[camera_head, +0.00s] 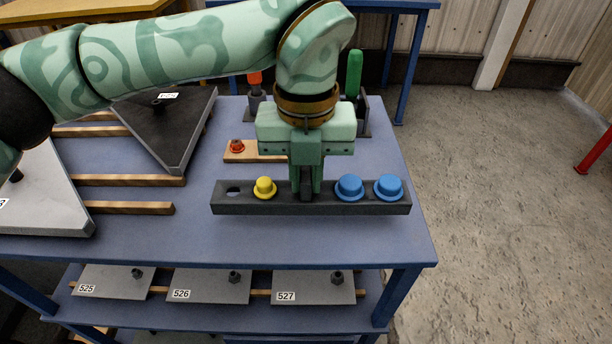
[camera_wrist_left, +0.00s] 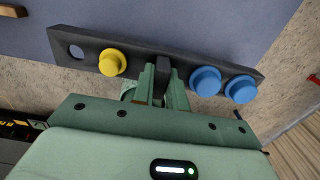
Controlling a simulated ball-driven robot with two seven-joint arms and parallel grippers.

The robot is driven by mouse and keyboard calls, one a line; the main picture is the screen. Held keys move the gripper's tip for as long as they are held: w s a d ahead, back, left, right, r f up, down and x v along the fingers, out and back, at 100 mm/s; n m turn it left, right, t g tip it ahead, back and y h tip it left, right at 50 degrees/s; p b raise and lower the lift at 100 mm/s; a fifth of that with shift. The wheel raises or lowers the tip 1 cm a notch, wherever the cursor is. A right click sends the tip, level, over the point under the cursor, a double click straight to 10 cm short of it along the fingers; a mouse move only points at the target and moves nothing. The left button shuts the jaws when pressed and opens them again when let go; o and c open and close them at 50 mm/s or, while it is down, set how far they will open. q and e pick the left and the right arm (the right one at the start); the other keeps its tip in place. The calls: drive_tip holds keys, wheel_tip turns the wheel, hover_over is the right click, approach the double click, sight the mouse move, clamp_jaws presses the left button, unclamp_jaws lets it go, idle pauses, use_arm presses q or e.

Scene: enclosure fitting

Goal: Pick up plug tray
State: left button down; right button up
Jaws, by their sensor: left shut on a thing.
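The plug tray (camera_head: 330,206) is a long dark bar across the front right of the blue table in the head view. It carries a yellow plug (camera_head: 264,188) left of its middle and two blue plugs (camera_head: 349,187) (camera_head: 388,187) to the right. An empty hole (camera_head: 233,190) shows at its left end. My left gripper (camera_head: 306,192) points down and is shut on the tray's middle grip, which its fingers mostly hide. The tray also spans the left wrist view (camera_wrist_left: 134,59). I cannot tell whether it touches the table. My right gripper is not in view.
Behind the tray lie a wooden block with a red plug (camera_head: 237,146) and tools with orange and green (camera_head: 354,74) handles. A dark panel (camera_head: 170,125) and a grey panel (camera_head: 45,195) lie left on wooden strips. Numbered plates (camera_head: 210,286) sit on the lower shelf.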

use_arm(q)
drive_tip(key=s+r+p, duration=0.4)
drive_tip(key=s+r, duration=0.4)
drive_tip(key=s, duration=0.4)
drive_tip(key=shift+s, duration=0.25)
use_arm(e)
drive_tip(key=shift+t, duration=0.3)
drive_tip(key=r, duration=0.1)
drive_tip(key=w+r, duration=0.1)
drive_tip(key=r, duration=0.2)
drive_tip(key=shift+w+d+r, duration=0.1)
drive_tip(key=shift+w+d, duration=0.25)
use_arm(q)
drive_tip(key=shift+w, duration=0.1)
